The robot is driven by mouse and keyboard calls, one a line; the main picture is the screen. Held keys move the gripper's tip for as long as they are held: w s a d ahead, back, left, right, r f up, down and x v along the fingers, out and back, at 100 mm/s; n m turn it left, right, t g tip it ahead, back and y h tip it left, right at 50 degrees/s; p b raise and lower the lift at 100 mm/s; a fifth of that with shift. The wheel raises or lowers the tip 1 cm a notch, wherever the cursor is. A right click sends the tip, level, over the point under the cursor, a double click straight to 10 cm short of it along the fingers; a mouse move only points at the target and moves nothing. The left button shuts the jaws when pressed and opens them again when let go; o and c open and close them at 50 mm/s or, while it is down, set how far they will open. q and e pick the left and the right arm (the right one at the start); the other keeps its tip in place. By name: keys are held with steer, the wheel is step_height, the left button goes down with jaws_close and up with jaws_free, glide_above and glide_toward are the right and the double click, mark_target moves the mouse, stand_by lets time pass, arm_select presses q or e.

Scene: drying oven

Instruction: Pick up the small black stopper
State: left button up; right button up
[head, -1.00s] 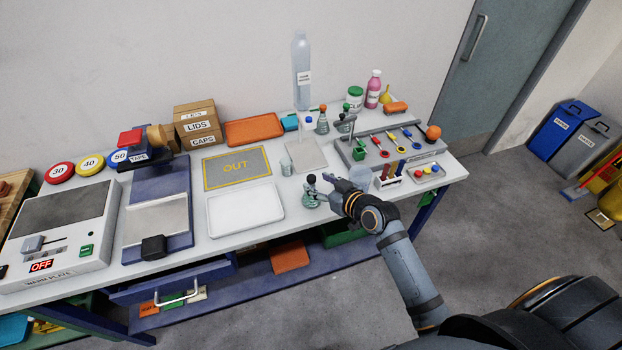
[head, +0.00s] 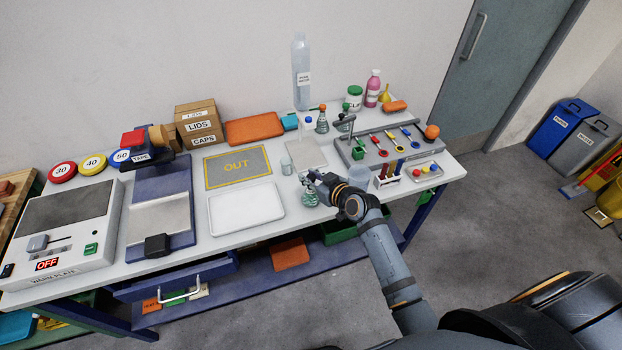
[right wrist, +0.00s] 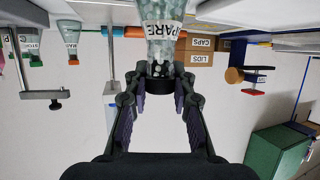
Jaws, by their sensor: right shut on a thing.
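The small black stopper (right wrist: 160,87) shows in the right wrist view at the mouth of a glass flask (right wrist: 160,32) labelled SPARE, which appears upside down there. My right gripper (right wrist: 160,80) has its fingertips on both sides of the stopper and is shut on it. In the head view the right gripper (head: 314,180) is at the top of the flask (head: 310,198), which stands near the table's front edge. The fingers hide the stopper in that view. My left gripper is not in view.
A white tray (head: 247,209) lies left of the flask, and a small glass beaker (head: 287,166) stands behind it. To the right are a rack with vials (head: 387,178) and a small tray of coloured balls (head: 424,172). More stoppered flasks (head: 322,122) stand farther back.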

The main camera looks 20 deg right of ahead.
steer(key=shift+r, duration=0.55)
steer(key=s+d+r+p, duration=0.4)
steer(key=s+d+r, duration=0.2)
steer(key=d+r, duration=0.6)
steer(key=shift+s+d, duration=0.2)
steer(key=shift+s, duration=0.15)
steer(key=shift+f, duration=0.15)
